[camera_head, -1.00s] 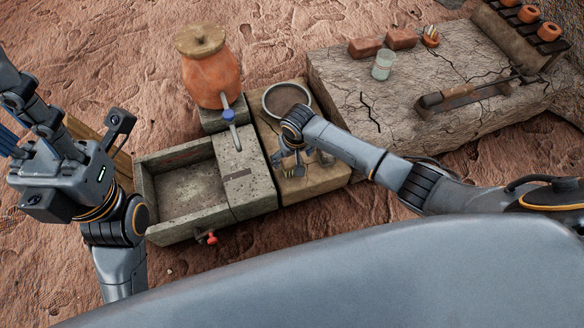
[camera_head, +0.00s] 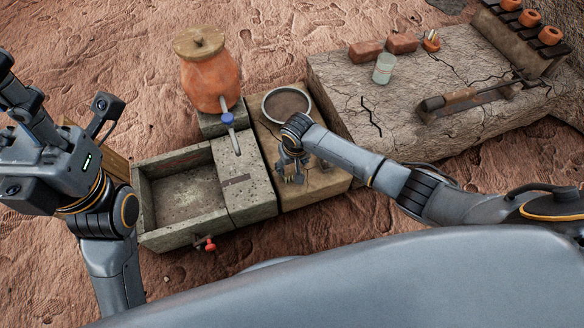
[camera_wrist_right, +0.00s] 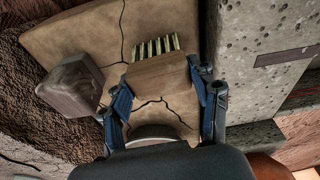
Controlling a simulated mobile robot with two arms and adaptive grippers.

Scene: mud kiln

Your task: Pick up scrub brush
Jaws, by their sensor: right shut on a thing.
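The scrub brush (camera_wrist_right: 158,72) is a tan wooden block with a row of pale bristles, seen in the right wrist view between the fingers of my right gripper (camera_wrist_right: 160,98). The fingers are shut on its two sides. In the head view the right gripper (camera_head: 292,172) is over the front of the tan cracked slab, and only the bristle end of the brush (camera_head: 293,179) shows below it. Whether the brush is clear of the slab I cannot tell. My left gripper is at the left edge of the head view, with its fingers not clearly visible.
The cracked slab (camera_head: 325,181) also holds a round basin (camera_head: 309,97) behind the gripper. A stone sink (camera_head: 160,232) and a clay jar (camera_head: 208,82) with a tap stand to the left. A brown block (camera_wrist_right: 75,84) lies beside the brush. A large cracked bench (camera_head: 340,85) is at right.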

